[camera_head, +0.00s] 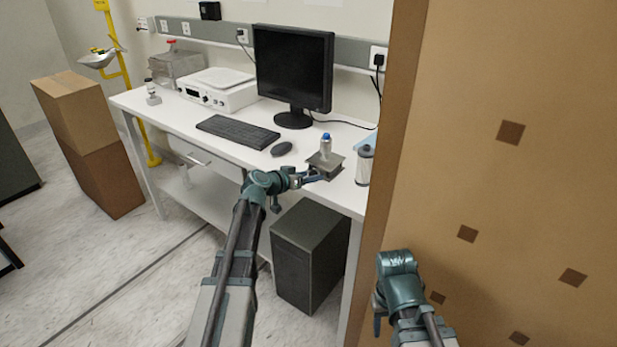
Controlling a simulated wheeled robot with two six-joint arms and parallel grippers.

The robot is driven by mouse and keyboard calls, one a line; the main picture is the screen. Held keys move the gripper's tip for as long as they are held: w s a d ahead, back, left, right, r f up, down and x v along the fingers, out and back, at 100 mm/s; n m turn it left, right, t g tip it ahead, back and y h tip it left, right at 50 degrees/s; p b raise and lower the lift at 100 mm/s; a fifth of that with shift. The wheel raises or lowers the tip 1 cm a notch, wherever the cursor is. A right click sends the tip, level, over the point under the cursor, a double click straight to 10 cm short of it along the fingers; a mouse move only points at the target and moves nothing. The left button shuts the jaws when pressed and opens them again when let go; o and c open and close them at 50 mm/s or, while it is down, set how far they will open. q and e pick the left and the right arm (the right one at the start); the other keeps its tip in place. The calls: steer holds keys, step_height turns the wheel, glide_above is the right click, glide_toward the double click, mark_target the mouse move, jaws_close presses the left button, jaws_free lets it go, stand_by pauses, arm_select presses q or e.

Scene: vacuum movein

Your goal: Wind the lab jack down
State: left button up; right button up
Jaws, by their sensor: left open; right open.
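The lab jack (329,161) stands on the white bench near its front edge, right of the mouse. A small bottle with a blue cap (326,144) stands upright on its top plate. My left gripper (314,177) is open at the front left of the jack, at about the height of its body. The jack's knob is hidden or too small to make out, and I cannot tell whether the fingers touch it. My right gripper (378,318) hangs low at the right, far from the jack, in front of a tall brown panel; its fingers are mostly hidden.
The monitor (292,70), keyboard (238,132) and mouse (281,149) are behind and left. The tall brown panel (490,90) blocks the right side. A dark cabinet (309,250) stands under the bench.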

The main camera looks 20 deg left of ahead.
arm_select(q)
steer(key=p+v, duration=0.5)
steer(key=v, duration=0.8)
steer(key=shift+s+r, duration=0.15)
steer(key=shift+s, duration=0.15)
steer(key=shift+a, duration=0.1)
steer(key=s+d+f+m+g, duration=0.1)
steer(key=s+d+f+g, duration=0.3)
steer(key=d, duration=0.5)
steer(key=s+d+f+m+g, duration=0.1)
steer(key=s+d+f+g, duration=0.3)
steer(key=d, duration=0.5)
steer(key=s+d+f+g+y, duration=0.2)
steer(key=s+y, duration=0.1)
steer(key=s, duration=0.4)
steer(key=s+d+f+g+y, duration=0.2)
steer(key=s+f+y, duration=0.1)
steer(key=s, duration=0.5)
steer(key=shift+s+d+f+n+g+y, duration=0.2)
steer(key=shift+d+f+n+g+y, duration=0.15)
steer(key=shift+y, duration=0.25)
